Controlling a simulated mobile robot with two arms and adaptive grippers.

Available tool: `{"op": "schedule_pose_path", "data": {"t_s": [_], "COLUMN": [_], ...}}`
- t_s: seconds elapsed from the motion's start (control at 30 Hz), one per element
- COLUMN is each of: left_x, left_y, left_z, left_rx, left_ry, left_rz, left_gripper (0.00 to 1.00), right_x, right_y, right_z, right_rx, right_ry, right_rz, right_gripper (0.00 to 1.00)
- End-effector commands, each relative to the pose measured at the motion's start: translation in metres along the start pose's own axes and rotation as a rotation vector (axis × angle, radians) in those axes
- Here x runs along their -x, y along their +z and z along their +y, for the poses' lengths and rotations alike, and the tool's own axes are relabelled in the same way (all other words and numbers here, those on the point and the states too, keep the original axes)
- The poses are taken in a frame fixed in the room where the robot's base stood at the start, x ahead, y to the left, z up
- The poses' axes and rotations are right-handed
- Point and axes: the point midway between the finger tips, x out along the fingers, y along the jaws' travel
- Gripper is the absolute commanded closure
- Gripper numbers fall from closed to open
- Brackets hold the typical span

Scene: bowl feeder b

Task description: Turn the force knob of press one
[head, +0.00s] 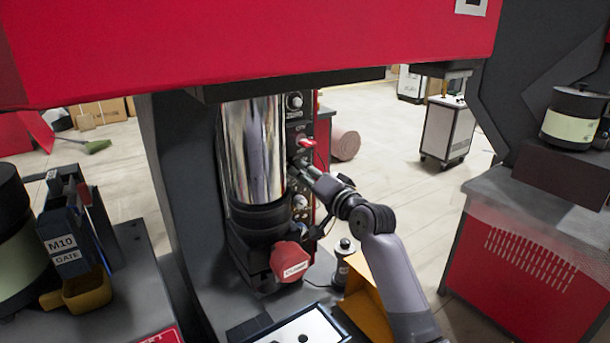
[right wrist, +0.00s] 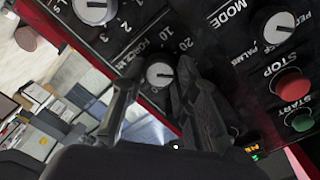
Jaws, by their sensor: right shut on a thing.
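The press has a red head (head: 250,45) and a chrome cylinder (head: 253,150), with a black control panel (head: 297,122) on its right side. The force knob (right wrist: 160,74) is a small round dial with a white pointer mark, beside the word FORCE and printed numbers. My right gripper (head: 304,167) reaches the panel from the right. In the right wrist view its two dark fingers (right wrist: 160,80) stand on either side of the force knob, shut on it. In the head view the gripper hides the knob. My left gripper is not in view.
Other panel controls are close by: a mode knob (right wrist: 277,27), a red stop button (right wrist: 291,84), a green start button (right wrist: 300,118) and another dial (right wrist: 95,8). A red-capped part (head: 290,260) and a yellow bracket (head: 365,300) stand below the arm.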

Motion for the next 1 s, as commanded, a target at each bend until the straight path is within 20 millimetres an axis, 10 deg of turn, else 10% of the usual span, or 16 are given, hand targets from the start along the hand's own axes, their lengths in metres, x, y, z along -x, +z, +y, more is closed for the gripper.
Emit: {"op": "schedule_pose_path", "data": {"t_s": [0.13, 0.17, 0.43, 1.0], "left_x": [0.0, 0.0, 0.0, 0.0], "left_y": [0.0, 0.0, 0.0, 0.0], "left_z": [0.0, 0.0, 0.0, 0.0], "left_rx": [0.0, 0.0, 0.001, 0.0], "left_ry": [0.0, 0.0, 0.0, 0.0], "left_rz": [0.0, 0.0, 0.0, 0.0], "left_gripper": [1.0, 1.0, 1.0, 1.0], "right_x": [0.0, 0.0, 0.0, 0.022], "right_y": [-0.002, -0.002, -0.001, -0.001], "right_z": [-0.001, -0.001, -0.001, 0.001], "right_rx": [0.001, 0.001, 0.002, 0.001], "right_ry": [-0.002, -0.002, -0.001, -0.001], "right_rz": [0.004, 0.004, 0.002, 0.003], "right_gripper": [1.0, 0.71, 0.53, 0.52]}}
